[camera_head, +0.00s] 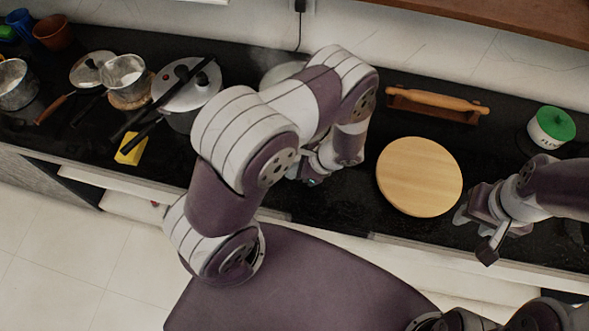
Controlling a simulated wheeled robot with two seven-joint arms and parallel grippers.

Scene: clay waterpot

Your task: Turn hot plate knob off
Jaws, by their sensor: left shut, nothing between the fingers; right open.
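My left arm arches over the middle of the dark counter. My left gripper (312,179) is low over the counter, mostly hidden by its own arm; it is shut and holds nothing. Neither the hot plate nor its knob can be made out; my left arm covers much of that area. A pale round item (284,73) with faint steam shows partly behind the arm. My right gripper (474,231) is open and empty near the counter's front edge, to the right of a round wooden board (420,178).
A pressure cooker (187,92), a steel pot (124,73) and a yellow item (131,148) are at left. A rolling pin (436,99) on its stand and a green-lidded canister (550,126) are at right. The black counter (345,212) is bare before the board.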

